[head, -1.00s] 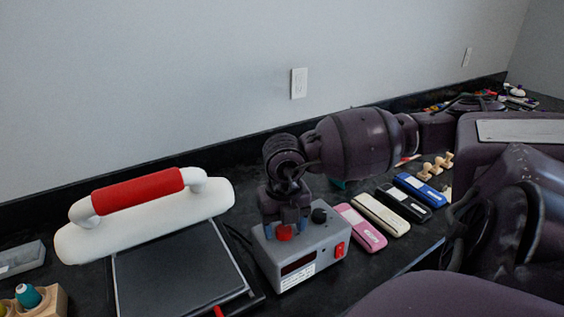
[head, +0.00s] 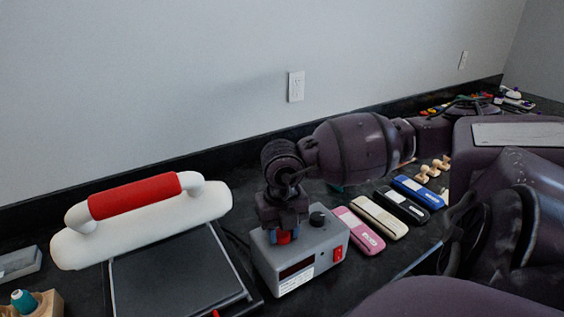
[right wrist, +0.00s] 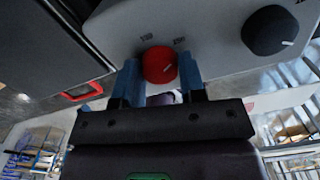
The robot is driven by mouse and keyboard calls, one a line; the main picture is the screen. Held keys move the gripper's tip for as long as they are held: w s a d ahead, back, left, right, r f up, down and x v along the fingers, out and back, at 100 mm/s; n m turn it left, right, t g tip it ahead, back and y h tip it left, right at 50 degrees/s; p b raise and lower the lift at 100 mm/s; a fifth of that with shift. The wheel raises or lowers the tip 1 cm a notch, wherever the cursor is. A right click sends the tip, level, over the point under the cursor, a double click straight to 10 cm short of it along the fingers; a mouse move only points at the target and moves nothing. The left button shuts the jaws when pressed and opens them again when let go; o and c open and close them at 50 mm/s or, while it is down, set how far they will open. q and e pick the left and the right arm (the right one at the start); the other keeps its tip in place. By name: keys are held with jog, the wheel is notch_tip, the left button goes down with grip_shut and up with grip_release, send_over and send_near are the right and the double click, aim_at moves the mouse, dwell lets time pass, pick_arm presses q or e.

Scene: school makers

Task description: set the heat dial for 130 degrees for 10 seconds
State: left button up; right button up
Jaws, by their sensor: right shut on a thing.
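The grey control box (head: 325,245) of the heat press stands in the middle front of the head view. It has a red knob (head: 283,238), a black knob (head: 318,216), a dark display (head: 297,268) and a red switch (head: 338,254). My right gripper (head: 282,236) points down at the box, its blue fingertips on either side of the red knob. The black knob (right wrist: 271,31) is apart, to the right. The display is dark, with no readable digits. My left gripper is not visible.
The press with its white top and red handle (head: 134,194) and dark plate (head: 170,275) stands left of the box. Pink (head: 357,229), cream (head: 380,216), black (head: 402,205) and blue (head: 418,191) cases lie to the right. A wall is behind.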

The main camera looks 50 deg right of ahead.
jog(key=n, duration=0.6)
jog(key=n+b, duration=0.1)
jog(key=n, duration=0.3)
jog(key=shift+n, duration=0.8)
jog(key=o, duration=0.9)
